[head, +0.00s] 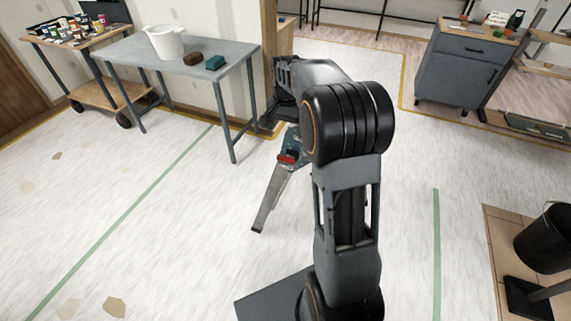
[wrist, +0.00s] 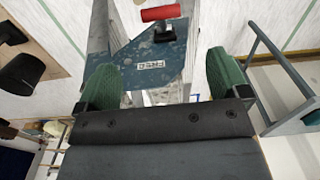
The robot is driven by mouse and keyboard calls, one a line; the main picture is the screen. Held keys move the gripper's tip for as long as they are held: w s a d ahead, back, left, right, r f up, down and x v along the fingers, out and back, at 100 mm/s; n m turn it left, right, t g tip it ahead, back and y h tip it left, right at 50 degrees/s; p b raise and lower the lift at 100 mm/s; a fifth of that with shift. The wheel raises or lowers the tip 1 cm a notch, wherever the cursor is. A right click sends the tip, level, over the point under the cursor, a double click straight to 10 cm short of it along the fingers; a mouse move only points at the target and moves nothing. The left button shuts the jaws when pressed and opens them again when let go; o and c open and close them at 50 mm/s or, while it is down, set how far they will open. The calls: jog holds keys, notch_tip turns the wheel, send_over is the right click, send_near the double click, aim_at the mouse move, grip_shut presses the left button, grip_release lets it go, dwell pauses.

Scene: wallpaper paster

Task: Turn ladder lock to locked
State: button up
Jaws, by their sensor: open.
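The ladder (head: 268,200) stands on the floor left of my arm in the head view, mostly hidden behind the arm. Its lock has a red handle (head: 287,158), which also shows at the top of the wrist view (wrist: 160,13). The handle is on a worn blue plate (wrist: 140,62) with a small label reading "FREE" (wrist: 158,64). My gripper (wrist: 165,80) is open, its two green finger pads apart, with the lower part of the plate showing between them. The red handle is beyond the fingertips and apart from them. The head view does not show the fingers clearly.
A grey table (head: 215,48) with a white bucket (head: 165,43), a brown block and a teal block stands at the left. A wooden cart (head: 110,95) is beside it. A grey cabinet (head: 460,70) is at the back right, a black bucket (head: 545,240) at the right edge. Floor between is mostly clear.

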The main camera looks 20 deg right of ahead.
aim_at(286, 158)
jog(key=f, duration=0.7)
jog(key=f+b, duration=0.1)
jog(key=f, duration=0.6)
jog(key=shift+w+d+f+b, duration=0.15)
jog(key=shift+w+b, duration=0.05)
jog(key=shift+b, duration=0.1)
jog(key=c, duration=0.9)
